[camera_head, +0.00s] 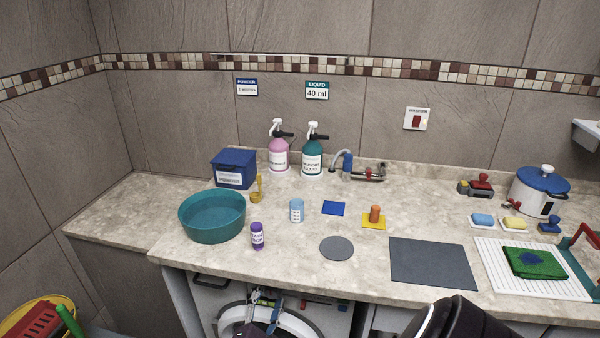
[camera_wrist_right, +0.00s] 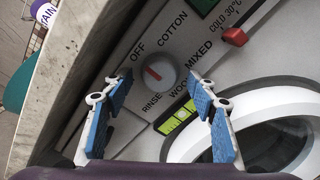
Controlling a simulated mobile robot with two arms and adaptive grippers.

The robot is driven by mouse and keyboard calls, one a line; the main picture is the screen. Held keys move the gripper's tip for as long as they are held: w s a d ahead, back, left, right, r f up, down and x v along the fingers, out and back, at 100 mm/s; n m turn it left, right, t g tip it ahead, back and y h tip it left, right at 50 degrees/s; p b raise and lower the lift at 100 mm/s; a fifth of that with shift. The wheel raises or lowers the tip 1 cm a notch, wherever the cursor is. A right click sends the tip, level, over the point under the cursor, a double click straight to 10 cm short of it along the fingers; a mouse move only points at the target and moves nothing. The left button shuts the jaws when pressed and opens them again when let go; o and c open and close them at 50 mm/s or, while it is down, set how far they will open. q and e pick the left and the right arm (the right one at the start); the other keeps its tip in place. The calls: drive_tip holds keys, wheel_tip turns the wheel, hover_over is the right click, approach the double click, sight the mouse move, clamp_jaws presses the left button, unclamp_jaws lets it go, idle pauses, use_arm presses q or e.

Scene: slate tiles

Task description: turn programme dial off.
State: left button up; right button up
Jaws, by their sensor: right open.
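The programme dial (camera_wrist_right: 160,73) is a round light-grey knob with a red pointer mark on the washing machine's front panel. OFF, COTTON, MIXED, WOOL and RINSE are printed around it. The red mark points to the left side of the wrist picture, roughly between OFF and RINSE; its exact setting is hard to tell. My right gripper (camera_wrist_right: 160,79) is open, with its blue-padded fingers on either side of the dial and no clear contact. In the head view, my right gripper (camera_head: 265,300) is in front of the washing machine (camera_head: 212,296), where the dial is hidden. My left gripper is not in view.
A red slider (camera_wrist_right: 235,37) beside COLD 30°C and a yellow-green level window (camera_wrist_right: 177,121) are near the dial. The round door (camera_wrist_right: 270,130) is beside the right finger. The worktop (camera_head: 300,270) overhangs above, holding a teal basin (camera_head: 212,228) and a purple bottle (camera_head: 257,236).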

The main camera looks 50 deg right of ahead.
drive_tip(key=m+b, duration=0.1)
drive_tip(key=m, duration=0.4)
drive_tip(key=shift+m, duration=0.3)
drive_tip(key=m, duration=0.5)
drive_tip(key=shift+r, duration=0.25)
drive_tip(key=m, duration=0.4)
drive_tip(key=shift+r+m, duration=0.1)
drive_tip(key=shift+m, duration=0.2)
drive_tip(key=m+p, duration=0.1)
drive_tip(key=m, duration=0.3)
drive_tip(key=shift+s, duration=0.1)
drive_tip(key=b+v, duration=0.2)
drive_tip(key=v, duration=0.6)
drive_tip(key=s+f+n+g+y, duration=0.1)
drive_tip(key=s+f, duration=0.4)
drive_tip(key=f, duration=0.5)
drive_tip(key=s+a+f+n+g+y+b, duration=0.1)
drive_tip(key=s+f+n+y, duration=0.3)
drive_tip(key=f, duration=0.6)
drive_tip(key=s+f+n+g+y+b, duration=0.1)
drive_tip(key=s+f, duration=0.4)
drive_tip(key=f, duration=0.5)
drive_tip(key=shift+s+f+n+g+y, duration=0.3)
drive_tip(key=shift+n+g+y, duration=0.4)
drive_tip(key=shift+g+y, duration=0.45)
drive_tip(key=shift+a, duration=0.1)
